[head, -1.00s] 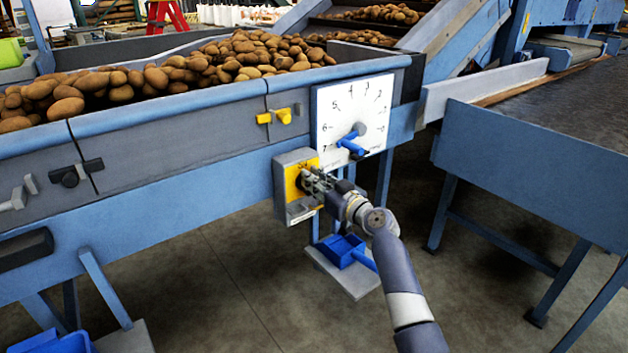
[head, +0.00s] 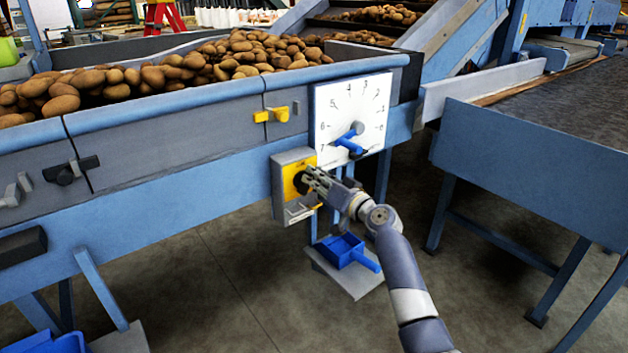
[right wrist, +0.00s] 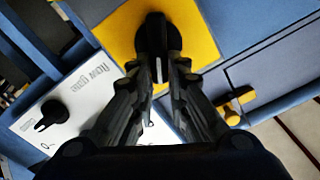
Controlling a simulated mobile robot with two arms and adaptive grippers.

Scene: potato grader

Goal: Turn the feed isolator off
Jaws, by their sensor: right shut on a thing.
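The feed isolator (head: 284,205) is a grey box with a yellow plate on the blue side frame of the potato hopper. Its black knob (right wrist: 157,35) stands out from the yellow plate (right wrist: 112,32) in the right wrist view. My right gripper (head: 310,180) is at the front of the box, its fingers shut on the knob. In the right wrist view the two fingers (right wrist: 158,78) reach the knob from both sides. The knob's markings are mostly hidden by the gripper. My left gripper is not in view.
A white numbered dial plate (head: 352,95) with a blue lever (head: 348,140) is close above and right of the isolator. A yellow latch (head: 272,116) is above it. A blue scoop (head: 338,250) sits below. A blue-sided table (head: 530,165) stands at right.

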